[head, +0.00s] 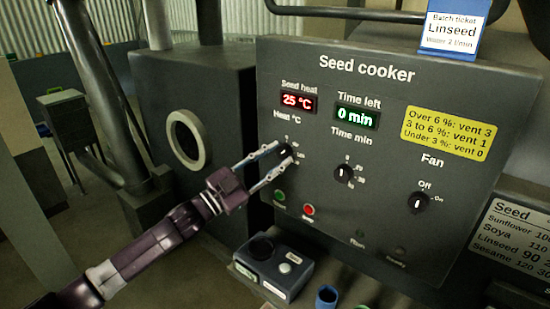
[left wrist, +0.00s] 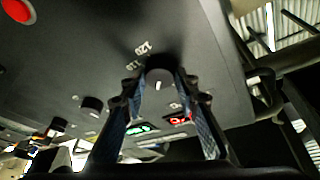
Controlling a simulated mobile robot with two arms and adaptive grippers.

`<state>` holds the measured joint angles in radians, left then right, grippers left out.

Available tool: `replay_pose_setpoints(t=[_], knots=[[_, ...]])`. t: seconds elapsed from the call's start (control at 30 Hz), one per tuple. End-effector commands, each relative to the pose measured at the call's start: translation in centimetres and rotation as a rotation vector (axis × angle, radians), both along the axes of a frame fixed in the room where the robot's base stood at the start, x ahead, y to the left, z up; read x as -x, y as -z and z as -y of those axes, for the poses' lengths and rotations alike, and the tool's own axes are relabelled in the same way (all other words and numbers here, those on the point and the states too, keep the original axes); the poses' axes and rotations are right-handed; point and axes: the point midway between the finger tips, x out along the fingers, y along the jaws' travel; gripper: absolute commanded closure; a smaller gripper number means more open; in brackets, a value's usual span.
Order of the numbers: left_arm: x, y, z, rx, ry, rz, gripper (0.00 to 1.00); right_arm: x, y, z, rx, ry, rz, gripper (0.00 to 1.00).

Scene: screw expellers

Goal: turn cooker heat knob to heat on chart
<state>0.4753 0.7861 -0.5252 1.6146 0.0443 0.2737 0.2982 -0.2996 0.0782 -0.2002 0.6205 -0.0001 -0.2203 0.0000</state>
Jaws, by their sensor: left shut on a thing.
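The seed cooker panel (head: 315,215) stands in front of me in the head view. Its heat knob (head: 286,151) is at the left, under the red display (head: 298,101) reading 25 °C. My left gripper (head: 284,152) reaches in from the left, its two fingers around the heat knob and shut on it. In the left wrist view the dark knob (left wrist: 160,77) sits between the fingertips, with a 120 mark beside it. The chart (head: 515,238) at right lists Linseed 90; its edge is cut off. The batch ticket (head: 453,32) reads Linseed. My right gripper is out of view.
A green display (head: 357,118) reads 0 min above the time knob (head: 343,173). The fan knob (head: 418,202) is further right. Green (head: 279,196) and red (head: 308,210) buttons sit below the heat knob.

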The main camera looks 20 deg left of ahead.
Motion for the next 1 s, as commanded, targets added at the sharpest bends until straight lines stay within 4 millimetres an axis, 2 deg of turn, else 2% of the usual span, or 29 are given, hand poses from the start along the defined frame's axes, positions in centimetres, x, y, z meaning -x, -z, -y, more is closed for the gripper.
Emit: replay_pose_setpoints(t=[0.5, 0.53, 0.67, 1.0], knots=[[-0.02, -0.04, -0.04, -0.022, -0.001, 0.008, 0.96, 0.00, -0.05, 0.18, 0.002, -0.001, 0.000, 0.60], [-0.02, -0.04, -0.04, -0.022, -0.001, 0.008, 0.70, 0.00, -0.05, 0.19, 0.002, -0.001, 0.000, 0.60], [-0.02, -0.04, -0.03, -0.022, -0.001, 0.008, 0.56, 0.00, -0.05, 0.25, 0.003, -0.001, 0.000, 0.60], [0.10, 0.05, -0.10, -0.021, -0.001, 0.007, 0.54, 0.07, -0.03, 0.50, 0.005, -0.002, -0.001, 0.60]])
